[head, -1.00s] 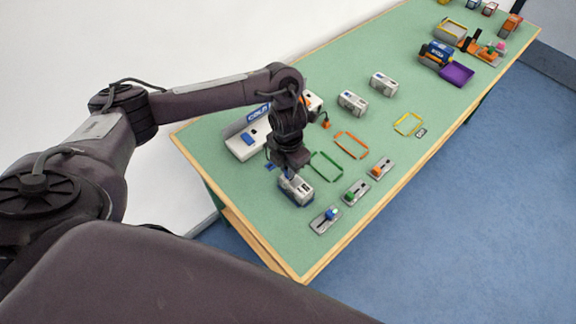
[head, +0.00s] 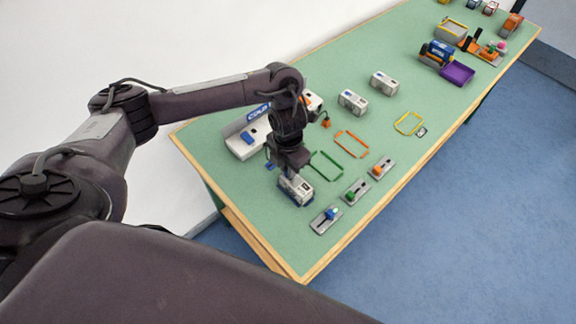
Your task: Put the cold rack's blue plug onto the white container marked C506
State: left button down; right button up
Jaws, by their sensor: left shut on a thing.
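My left gripper (head: 291,176) points down at the top of a white container (head: 297,192) near the front left of the table. The gripper is shut on the blue plug, which is mostly hidden by the fingers. The plug's tip is at or just above the container top; I cannot tell whether they touch. The container's marking is too small to read. The white cold rack (head: 236,147) with its blue sign stands behind, partly covered by my arm. My right gripper is out of view.
An orange plug (head: 325,122) shows at the rack's right end. Two more white containers (head: 352,101) (head: 384,83) stand further back. Coloured outlines (head: 351,144) and several sliding switches (head: 326,219) lie to the right. A purple tray (head: 457,75) is at the far end.

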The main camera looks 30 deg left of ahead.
pick_arm(q)
jog(key=shift+f, duration=0.1)
dwell(0.4)
jog(key=c, duration=0.8)
grip_release()
jog(key=shift+r+p, duration=3.3)
jog(key=shift+r, duration=0.25)
jog(key=shift+f, duration=0.1)
